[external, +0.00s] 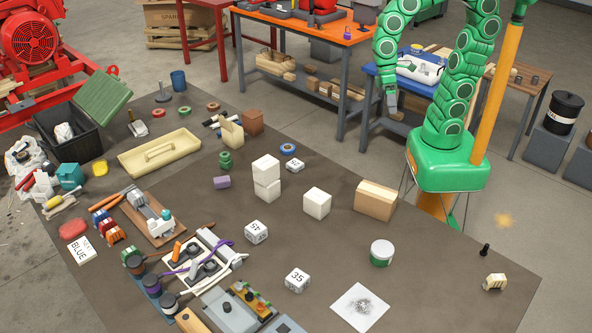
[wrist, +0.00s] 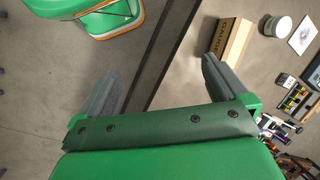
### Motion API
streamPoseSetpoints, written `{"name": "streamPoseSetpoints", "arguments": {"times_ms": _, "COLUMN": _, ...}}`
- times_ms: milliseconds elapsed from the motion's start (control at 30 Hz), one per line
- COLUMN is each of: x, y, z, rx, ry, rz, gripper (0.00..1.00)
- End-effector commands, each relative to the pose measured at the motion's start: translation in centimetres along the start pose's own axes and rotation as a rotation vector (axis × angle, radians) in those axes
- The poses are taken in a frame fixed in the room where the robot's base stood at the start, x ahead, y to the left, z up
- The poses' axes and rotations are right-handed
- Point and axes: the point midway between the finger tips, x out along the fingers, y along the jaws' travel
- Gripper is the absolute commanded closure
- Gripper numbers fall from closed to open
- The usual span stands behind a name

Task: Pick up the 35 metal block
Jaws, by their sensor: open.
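The 35 metal block (external: 297,280) is a small pale cube with "35" on its faces. It sits on the brown table near the front middle in the external view, left of the paper sheet. A small white block (wrist: 285,80) shows at the right of the wrist view; its marking is too small to read. My gripper (external: 391,104) hangs beyond the table's far edge, well away from the block. In the wrist view my gripper (wrist: 162,82) has its two fingers wide apart with nothing between them.
Other numbered cubes (external: 256,232) and plain white blocks (external: 316,203) stand on the table. A wooden block (external: 375,200), a green-white tin (external: 382,253) and a paper sheet (external: 360,306) lie to the right. Trays and tools crowd the left. The table's right part is mostly clear.

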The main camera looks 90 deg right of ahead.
Motion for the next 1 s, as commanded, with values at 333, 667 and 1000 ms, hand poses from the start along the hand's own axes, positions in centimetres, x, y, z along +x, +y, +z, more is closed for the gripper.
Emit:
{"name": "streamPoseSetpoints", "arguments": {"times_ms": 333, "x": 1.1, "y": -8.4, "z": -5.5, "rx": 0.104, "ry": -0.069, "rz": -0.16, "gripper": 0.0}}
{"name": "streamPoseSetpoints", "arguments": {"times_ms": 667, "x": 2.8, "y": -16.2, "z": -10.3, "rx": 0.23, "ry": -0.154, "rz": -0.298, "gripper": 0.0}}
{"name": "streamPoseSetpoints", "arguments": {"times_ms": 1000, "x": 5.3, "y": -23.8, "z": -15.3, "rx": 0.381, "ry": -0.253, "rz": -0.42, "gripper": 0.0}}
